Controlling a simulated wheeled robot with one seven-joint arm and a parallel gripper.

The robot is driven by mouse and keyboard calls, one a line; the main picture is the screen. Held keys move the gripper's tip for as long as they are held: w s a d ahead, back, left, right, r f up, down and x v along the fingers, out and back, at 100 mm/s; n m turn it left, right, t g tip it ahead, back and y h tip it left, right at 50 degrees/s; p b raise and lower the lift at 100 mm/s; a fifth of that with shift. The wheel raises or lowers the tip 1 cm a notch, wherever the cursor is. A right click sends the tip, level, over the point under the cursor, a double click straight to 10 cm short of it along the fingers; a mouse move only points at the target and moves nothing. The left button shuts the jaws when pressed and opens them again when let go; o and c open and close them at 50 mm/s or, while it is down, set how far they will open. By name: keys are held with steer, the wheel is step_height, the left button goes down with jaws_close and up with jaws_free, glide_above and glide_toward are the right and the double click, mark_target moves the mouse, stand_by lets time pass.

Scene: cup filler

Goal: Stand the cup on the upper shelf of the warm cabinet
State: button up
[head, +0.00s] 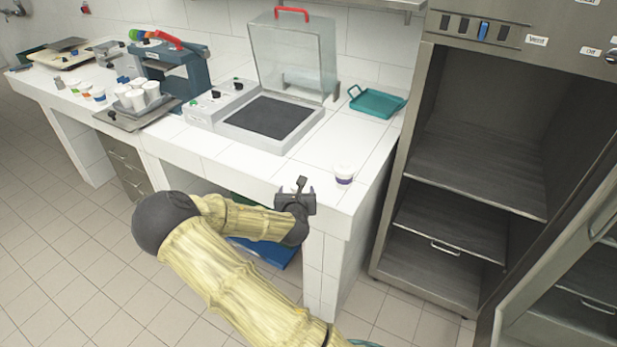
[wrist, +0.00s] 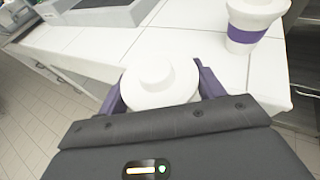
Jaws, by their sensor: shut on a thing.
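My gripper (head: 297,190) is at the front edge of the white counter in the head view. In the wrist view its two purple fingers (wrist: 162,84) are shut on a white lidded cup (wrist: 158,76), seen from above. In the head view the held cup is mostly hidden by the gripper. The warm cabinet (head: 392,215) stands at the right with its front open. Its upper shelf (head: 475,172) is bare where I can see it, and a lower shelf (head: 455,222) lies under it. My gripper is left of the cabinet, outside it.
A teal tray (head: 378,103) lies behind. The open cabinet door (head: 560,285) juts out at the lower right.

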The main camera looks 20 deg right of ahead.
steer(key=s+a+f+n+t+y, duration=0.1)
steer(key=s+a+f+n+y, duration=0.3)
steer(key=s+a+f, duration=0.4)
step_height(320, 180, down, 4)
steer(key=shift+s+a+r+n+y, duration=0.2)
steer(key=shift+a+n+y, duration=0.1)
steer(key=shift+a+y, duration=0.55)
steer(key=shift+s+a, duration=0.1)
steer(key=shift+f, duration=0.1)
